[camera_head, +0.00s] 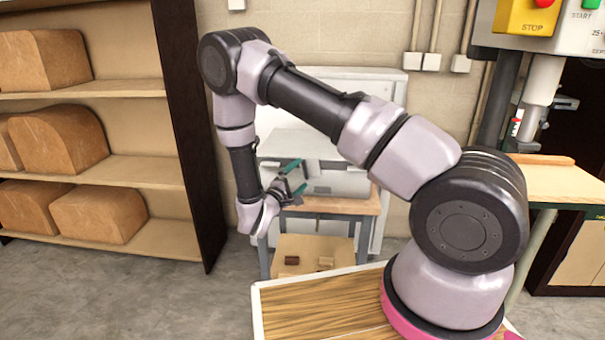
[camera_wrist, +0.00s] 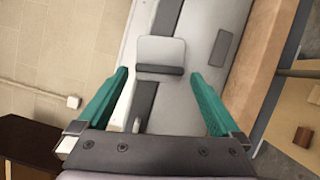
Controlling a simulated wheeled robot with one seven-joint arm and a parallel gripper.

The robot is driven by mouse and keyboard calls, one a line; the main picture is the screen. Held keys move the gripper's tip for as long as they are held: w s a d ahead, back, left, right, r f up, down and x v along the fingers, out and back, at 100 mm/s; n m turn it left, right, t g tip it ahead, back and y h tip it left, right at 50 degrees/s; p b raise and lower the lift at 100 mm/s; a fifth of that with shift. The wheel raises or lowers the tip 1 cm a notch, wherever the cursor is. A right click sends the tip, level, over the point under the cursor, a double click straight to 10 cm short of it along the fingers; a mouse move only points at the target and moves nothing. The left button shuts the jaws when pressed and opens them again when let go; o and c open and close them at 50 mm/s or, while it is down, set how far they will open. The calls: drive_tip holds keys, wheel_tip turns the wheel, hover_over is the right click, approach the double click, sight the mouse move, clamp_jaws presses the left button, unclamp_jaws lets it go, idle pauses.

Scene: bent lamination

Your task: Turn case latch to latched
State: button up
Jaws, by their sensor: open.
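The grey case (camera_head: 345,181) sits on a small wooden table in the head view. The wrist view shows its light grey side (camera_wrist: 200,40) close up, tilted in the picture. The case latch (camera_wrist: 161,50) is a pale square plate with a dark bar along its lower edge, lying across a dark strip on the case. Whether it is latched I cannot tell. My gripper (camera_wrist: 160,74) is open and empty, its two teal fingers on either side of the latch in the wrist view and apart from it. In the head view my gripper (camera_head: 299,177) is at the case's front left.
The wooden table (camera_head: 345,204) has a lower shelf (camera_head: 322,247) with small brown blocks. A shelf unit with large wooden forms (camera_head: 60,145) stands left. A machine with a control box (camera_head: 540,25) is at right. Grey floor (camera_head: 170,300) is clear at left.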

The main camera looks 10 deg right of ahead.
sight(310, 169)
drive_tip(key=shift+x, duration=1.35)
drive_tip(key=c, duration=1.1)
drive_tip(key=shift+o, duration=0.2)
